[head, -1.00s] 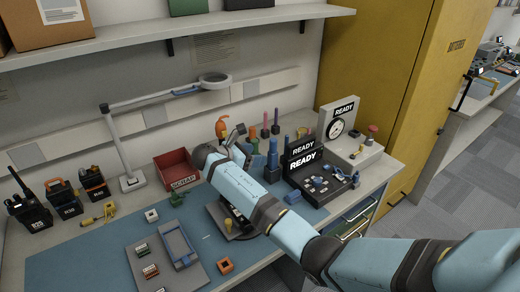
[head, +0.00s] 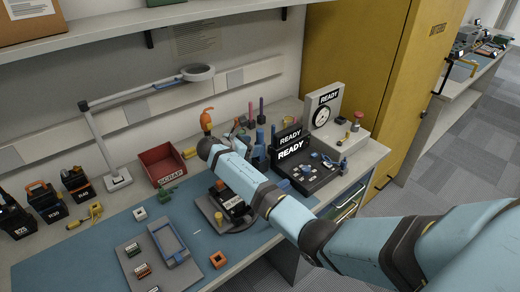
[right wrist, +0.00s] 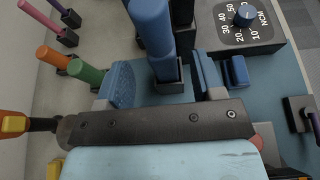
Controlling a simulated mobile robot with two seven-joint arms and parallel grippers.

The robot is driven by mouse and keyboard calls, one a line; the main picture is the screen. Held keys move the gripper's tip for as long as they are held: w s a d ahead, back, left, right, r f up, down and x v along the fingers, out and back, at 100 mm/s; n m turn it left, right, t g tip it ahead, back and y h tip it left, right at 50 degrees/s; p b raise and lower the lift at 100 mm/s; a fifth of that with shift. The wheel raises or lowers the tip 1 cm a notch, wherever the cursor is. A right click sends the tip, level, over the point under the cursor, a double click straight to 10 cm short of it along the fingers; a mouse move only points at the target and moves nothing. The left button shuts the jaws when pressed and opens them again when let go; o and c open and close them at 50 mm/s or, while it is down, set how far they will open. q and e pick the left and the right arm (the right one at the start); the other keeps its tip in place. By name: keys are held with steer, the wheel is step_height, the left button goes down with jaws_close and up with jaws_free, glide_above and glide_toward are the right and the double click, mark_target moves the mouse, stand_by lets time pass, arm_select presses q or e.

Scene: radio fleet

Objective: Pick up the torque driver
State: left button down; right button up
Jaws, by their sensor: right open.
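A thick blue handle (right wrist: 152,30), which looks like the torque driver, stands in a black square holder in the right wrist view. My right gripper (right wrist: 161,66) is open, with one blue-padded finger on each side of the handle's lower part and holder. I cannot tell whether either finger touches it. In the head view, blue handles (head: 260,136) stand in the tool row left of the READY displays. My right arm covers much of the right gripper there. My left gripper is not in view.
Green and orange handles (right wrist: 86,73) stand close left of the gripper. A torque dial panel (right wrist: 245,22) is beyond it. The READY console (head: 310,175), a red scrap bin (head: 160,166) and a grey tray (head: 172,244) are on the bench. A lamp (head: 110,140) stands behind.

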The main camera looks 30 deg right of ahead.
steer(key=x, duration=0.4)
steer(key=shift+s+f, duration=0.15)
steer(key=shift+f, duration=0.15)
jaws_close()
steer(key=shift+r, duration=0.1)
steer(key=shift+r, duration=0.1)
step_height(320, 180, up, 20)
steer(key=p, duration=0.1)
stand_by(0.3)
